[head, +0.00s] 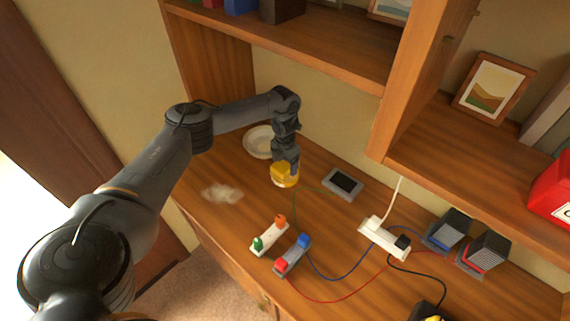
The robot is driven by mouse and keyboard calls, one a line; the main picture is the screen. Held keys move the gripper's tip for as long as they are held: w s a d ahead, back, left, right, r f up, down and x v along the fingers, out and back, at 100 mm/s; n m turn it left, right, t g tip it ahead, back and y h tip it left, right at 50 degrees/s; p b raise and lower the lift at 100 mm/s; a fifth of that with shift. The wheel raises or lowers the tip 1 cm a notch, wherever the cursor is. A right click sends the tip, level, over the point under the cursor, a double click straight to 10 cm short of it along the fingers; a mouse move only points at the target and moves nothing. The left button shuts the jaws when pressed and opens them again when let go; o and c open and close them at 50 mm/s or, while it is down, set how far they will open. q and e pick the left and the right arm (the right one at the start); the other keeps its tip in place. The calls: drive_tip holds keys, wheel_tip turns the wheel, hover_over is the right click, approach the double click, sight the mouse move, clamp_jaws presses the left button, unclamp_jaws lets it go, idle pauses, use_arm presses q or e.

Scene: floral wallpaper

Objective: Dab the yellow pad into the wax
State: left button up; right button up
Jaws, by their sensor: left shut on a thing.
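My left gripper (285,167) points down over the wooden desk and is shut on the yellow pad (284,178). The pad is a small rounded yellow block. I cannot tell whether it touches the desk or hangs just above it. A shallow whitish round dish (256,144) stands behind and left of the gripper, partly hidden by my arm. Its contents are too small to make out, so I cannot tell whether it holds the wax. A pale cloudy patch (222,193) lies on the desk left of the pad. My right gripper is not in view.
A dark-screened device (342,184) lies to the right. Another white strip (384,238), cables and dark adapters (448,229) fill the right side. Shelves overhang behind.

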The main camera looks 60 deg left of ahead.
sight(285, 163)
use_arm(q)
drive_tip(key=shift+f, duration=0.5)
idle(0.6)
drive_tip(key=shift+f, duration=0.1)
idle(1.3)
wheel_tip(285, 163, up, 7)
drive_tip(key=p, duration=0.6)
idle(0.3)
idle(0.4)
